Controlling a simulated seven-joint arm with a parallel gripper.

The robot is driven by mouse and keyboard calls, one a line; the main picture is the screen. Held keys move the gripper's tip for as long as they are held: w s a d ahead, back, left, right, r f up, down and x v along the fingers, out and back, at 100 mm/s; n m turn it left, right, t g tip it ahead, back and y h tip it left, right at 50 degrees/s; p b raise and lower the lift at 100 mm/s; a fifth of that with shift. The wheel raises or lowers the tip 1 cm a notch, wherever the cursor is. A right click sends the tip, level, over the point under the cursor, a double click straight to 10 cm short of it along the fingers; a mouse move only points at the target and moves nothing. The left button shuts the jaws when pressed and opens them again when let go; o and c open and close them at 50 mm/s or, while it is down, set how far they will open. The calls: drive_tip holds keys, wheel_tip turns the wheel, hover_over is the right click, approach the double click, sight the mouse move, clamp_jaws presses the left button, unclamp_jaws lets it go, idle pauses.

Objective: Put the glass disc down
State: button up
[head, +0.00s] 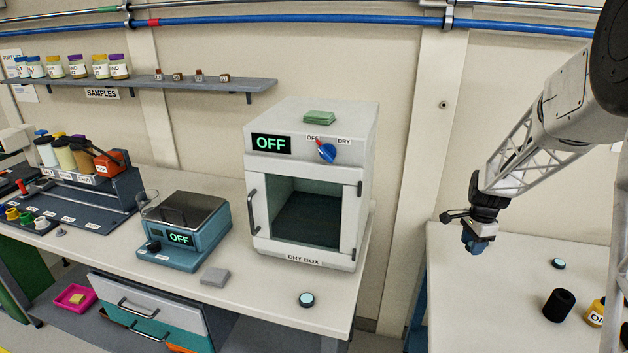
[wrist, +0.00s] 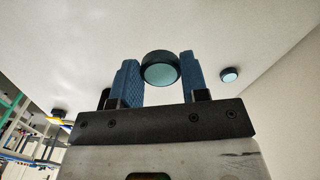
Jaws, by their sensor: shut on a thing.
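My gripper (head: 475,245) hangs above the right-hand table in the head view, fingers pointing down. In the wrist view its blue fingers (wrist: 160,80) are shut on a glass disc (wrist: 160,69) with a black rim and pale blue face. I cannot make out this held disc in the head view. A second, similar disc (head: 558,264) lies on the right table, to the right of my gripper; the wrist view shows a like disc (wrist: 229,75) right of the fingers. A third disc (head: 306,299) lies on the left bench, in front of the dry box.
The right table (head: 460,300) also bears a black cylinder (head: 558,305) and a yellow labelled bottle (head: 596,312); its near left part is clear.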

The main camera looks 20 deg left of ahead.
drive_tip(key=s+a+n, duration=0.5)
drive_tip(key=s+a, duration=1.2)
drive_tip(key=a, duration=0.4)
drive_tip(key=s+a+n, duration=0.6)
drive_tip(key=s+a, duration=1.1)
drive_tip(key=a, duration=0.3)
drive_tip(key=shift+s+a, duration=0.15)
drive_tip(key=shift+a, duration=0.2)
hover_over(275, 284)
drive_tip(key=shift+f, duration=0.8)
drive_tip(key=shift+f, duration=1.75)
drive_tip(key=shift+f, duration=0.15)
